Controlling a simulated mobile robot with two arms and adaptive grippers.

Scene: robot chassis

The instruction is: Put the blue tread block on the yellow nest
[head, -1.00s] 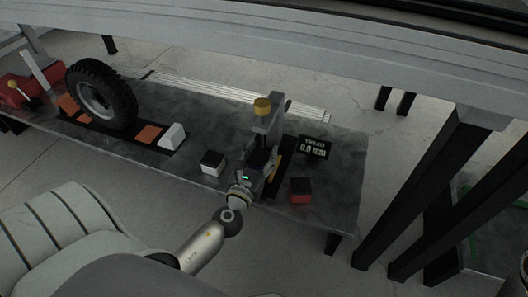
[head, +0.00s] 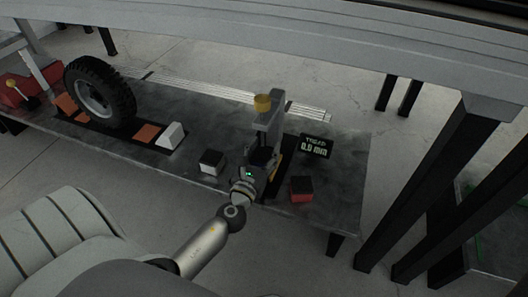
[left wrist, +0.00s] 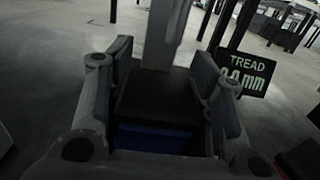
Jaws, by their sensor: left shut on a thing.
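The blue tread block (left wrist: 155,138) shows between my left gripper's fingers in the left wrist view, with a black top and a blue side. My left gripper (left wrist: 165,100) is shut on it, one finger on each side. In the head view my left gripper (head: 259,172) is at the foot of the grey gauge stand (head: 270,130), and the block is mostly hidden there. A thin yellow edge (head: 278,165), apparently of the yellow nest, shows just right of the gripper; the rest is hidden. I cannot tell whether the block touches the nest. My right gripper is not in view.
A red block (head: 301,189) and a white block (head: 211,162), both black-topped, flank the gripper. A tyre (head: 101,92) stands at the left.

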